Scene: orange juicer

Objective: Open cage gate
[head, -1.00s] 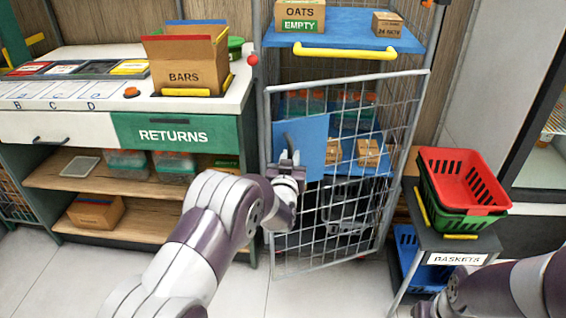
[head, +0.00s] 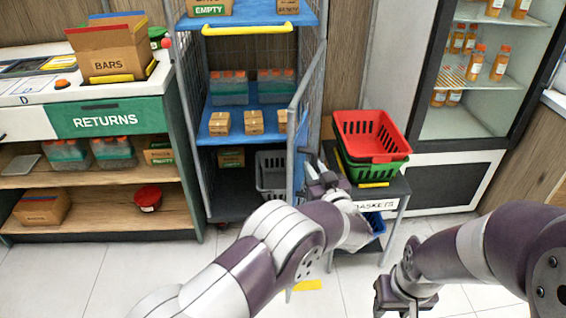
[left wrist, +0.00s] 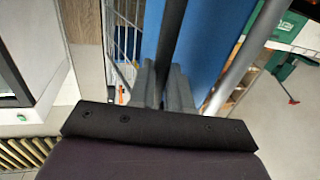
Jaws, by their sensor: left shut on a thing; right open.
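The cage gate (head: 293,120) of the wire roll cage (head: 183,110) stands swung open, seen nearly edge-on at the cage's right side. Its blue panel (head: 299,172) shows as a thin strip in the head view and as a broad blue face in the left wrist view (left wrist: 215,45). My left gripper (head: 318,172) is at that panel, shut on a dark upright bar (left wrist: 175,40), apparently the gate's handle. My left forearm hides the gate's lower part. My right gripper (head: 402,297) is open and empty, low at the right over the floor.
The cage's blue shelves (head: 240,125) hold small boxes and clear tubs; a grey crate (head: 270,172) is below. Red and green baskets (head: 370,135) on a stand are close right of the gate. The returns counter (head: 110,118) is left, a fridge (head: 460,120) right.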

